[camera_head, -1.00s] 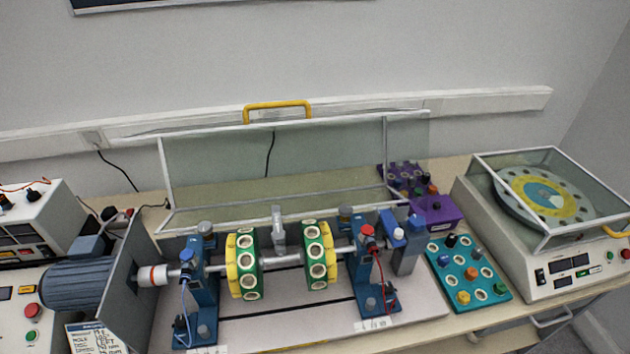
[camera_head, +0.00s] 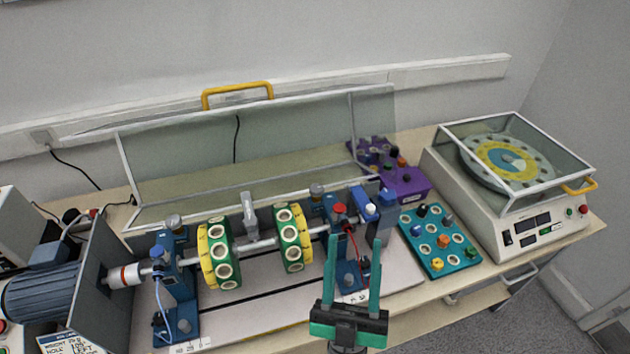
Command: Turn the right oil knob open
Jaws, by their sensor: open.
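The right oil knob, as I take it, is the small grey cap (camera_head: 317,189) on top of the right blue bearing stand (camera_head: 345,274). A similar grey cap (camera_head: 174,221) tops the left blue stand (camera_head: 177,290). My gripper (camera_head: 355,240) points up the picture from the bottom edge, in front of the right stand. Its two green fingers are apart with nothing held between them. The fingers cover part of the stand and of the red cable. The right cap is in plain view, up and left of the fingertips. I cannot tell which way the knob is turned.
A shaft with green-and-yellow discs (camera_head: 219,257) runs between the stands. A raised clear guard with a yellow handle (camera_head: 238,90) stands behind. A teal tray (camera_head: 462,261), a purple block (camera_head: 406,184) and a white balancing machine (camera_head: 485,213) are to the right.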

